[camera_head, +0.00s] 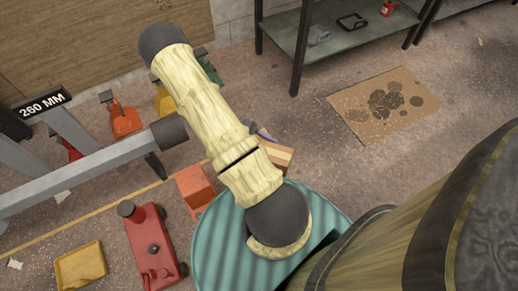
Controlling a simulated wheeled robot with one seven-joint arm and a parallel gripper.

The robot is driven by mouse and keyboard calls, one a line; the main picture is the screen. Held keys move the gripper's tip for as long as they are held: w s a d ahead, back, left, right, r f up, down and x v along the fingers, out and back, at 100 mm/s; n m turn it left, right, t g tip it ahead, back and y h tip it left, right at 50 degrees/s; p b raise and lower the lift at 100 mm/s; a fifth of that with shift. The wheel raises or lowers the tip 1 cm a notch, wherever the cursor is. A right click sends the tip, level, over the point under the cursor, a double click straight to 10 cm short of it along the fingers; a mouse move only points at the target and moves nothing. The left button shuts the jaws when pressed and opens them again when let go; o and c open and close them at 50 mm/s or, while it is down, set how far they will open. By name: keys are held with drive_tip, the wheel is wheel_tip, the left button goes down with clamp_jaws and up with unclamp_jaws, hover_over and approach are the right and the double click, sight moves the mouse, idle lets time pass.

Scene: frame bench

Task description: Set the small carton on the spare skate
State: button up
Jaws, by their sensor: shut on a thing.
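The small carton (278,155), tan with a paler stripe, shows in the head view just right of my pale arm, which hides its left part. A grey sliver beside it looks like part of my gripper (262,132). The rest of the gripper is behind the arm, so the fingertips are hidden. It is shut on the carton. A red wheeled unit (155,246) with black caps stands on the floor at lower left. A shallow yellow plate with a raised rim (80,268) lies left of it. I cannot tell which of them is the spare skate.
A grey frame (85,180) with a "260 MM" sign (45,104) reaches in from the left. Orange (125,118) and yellow (163,101) units stand behind it. An orange-red block (195,186) is near my arm. A stained cardboard sheet (345,108) and a shelf (340,45) are at right.

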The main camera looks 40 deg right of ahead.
drive_tip(key=w+d+f+n+t+h+b, duration=0.2)
drive_tip(key=w+d+n+t+h+b, duration=0.1)
drive_tip(key=w, duration=0.4)
drive_tip(key=w+d+f+n+t+h+b, duration=0.2)
drive_tip(key=w+d+n+t+h+b, duration=0.2)
drive_tip(key=w+d+n+t+b, duration=0.1)
drive_tip(key=w+n+t+b, duration=0.1)
drive_tip(key=w+n+b, duration=0.1)
drive_tip(key=shift+w+f+b, duration=0.15)
drive_tip(key=shift+f+b, duration=0.2)
drive_tip(key=shift+b, duration=0.05)
drive_tip(key=shift+f+b, duration=1.4)
drive_tip(key=shift+f, duration=1.1)
drive_tip(key=shift+f+b, duration=1.5)
drive_tip(key=shift+f, duration=1)
drive_tip(key=shift+f, duration=0.15)
